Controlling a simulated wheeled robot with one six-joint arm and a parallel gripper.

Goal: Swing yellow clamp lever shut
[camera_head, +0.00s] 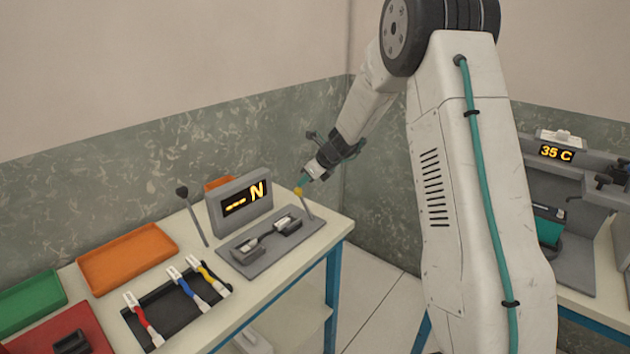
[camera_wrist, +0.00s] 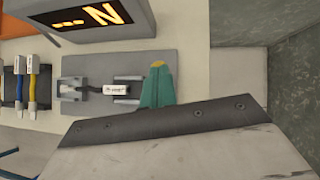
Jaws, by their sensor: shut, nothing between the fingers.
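The yellow-knobbed clamp lever (camera_head: 299,190) stands up at the right end of the grey test fixture (camera_head: 242,260), tilted a little left. In the wrist view its yellow knob (camera_wrist: 158,64) shows at the tips of my teal fingers. My gripper (camera_head: 303,181) is shut and empty, right beside the knob; I cannot tell whether it touches. The closed fingers (camera_wrist: 158,88) hide the lever's shaft in the wrist view. A white connector piece (camera_wrist: 116,89) lies between dark holders on the fixture.
A dark-knobbed lever (camera_head: 182,191) stands at the fixture's left. Behind the fixture is a display (camera_head: 240,205) reading "N" after dashes. A black rack (camera_head: 172,325) holds red, blue and yellow leads. An orange tray (camera_head: 125,260) lies left; a wall is behind.

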